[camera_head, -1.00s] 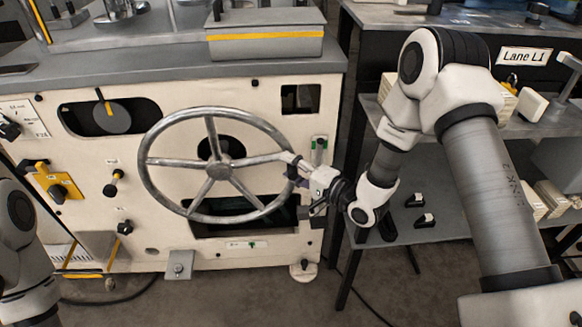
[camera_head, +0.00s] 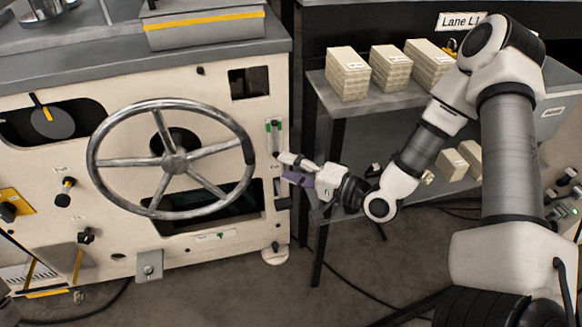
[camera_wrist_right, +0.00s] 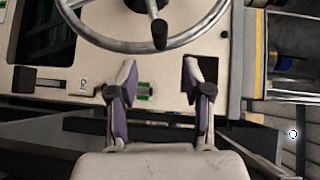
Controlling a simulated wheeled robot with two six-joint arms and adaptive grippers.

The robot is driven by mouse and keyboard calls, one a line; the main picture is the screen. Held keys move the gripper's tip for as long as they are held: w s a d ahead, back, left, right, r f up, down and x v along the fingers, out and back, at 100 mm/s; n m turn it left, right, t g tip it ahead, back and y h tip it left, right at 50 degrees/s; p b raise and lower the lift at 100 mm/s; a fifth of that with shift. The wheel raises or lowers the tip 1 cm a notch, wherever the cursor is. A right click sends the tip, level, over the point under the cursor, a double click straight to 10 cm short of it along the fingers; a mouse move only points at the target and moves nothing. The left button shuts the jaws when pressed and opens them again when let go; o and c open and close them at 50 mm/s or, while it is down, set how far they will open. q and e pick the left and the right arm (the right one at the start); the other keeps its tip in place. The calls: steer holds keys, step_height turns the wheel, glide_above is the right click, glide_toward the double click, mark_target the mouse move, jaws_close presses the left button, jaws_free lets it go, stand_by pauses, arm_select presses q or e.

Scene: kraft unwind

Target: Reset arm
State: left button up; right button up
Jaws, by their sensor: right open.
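My right arm (camera_head: 508,150) comes in from the right in the head view. Its gripper (camera_head: 288,168) is open and empty, just right of the large metal handwheel (camera_head: 103,123) on the cream machine, with a gap between them. In the right wrist view the open fingers (camera_wrist_right: 159,85) stand apart with purple inner pads, and nothing is between them. The handwheel's rim and its handle knob (camera_wrist_right: 159,34) show beyond the fingertips. My left gripper is not in either current view.
The cream machine (camera_head: 60,235) fills the left. A dark rack on the right holds stacks of boxes (camera_head: 347,75) on its shelf, with more boxes lower down. A "Lane L1" sign (camera_head: 460,21) is at the back. Cables lie on the open floor (camera_head: 215,297).

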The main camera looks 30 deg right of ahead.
stand_by(0.4)
steer(key=s+a+f+n+g+h, duration=0.25)
steer(key=s+f+g, duration=0.45)
steer(key=f, duration=0.5)
steer(key=s+a+f+n+g+h, duration=0.2)
steer(key=s+a+f+n+g, duration=0.2)
steer(key=s+f, duration=0.65)
steer(key=s+d+f+n+g+h, duration=0.4)
steer(key=s+d, duration=0.1)
steer(key=s, duration=0.2)
step_height(320, 180, up, 17)
steer(key=p, duration=1.6)
steer(key=shift+w+a+p, duration=0.2)
steer(key=shift+p, duration=0.15)
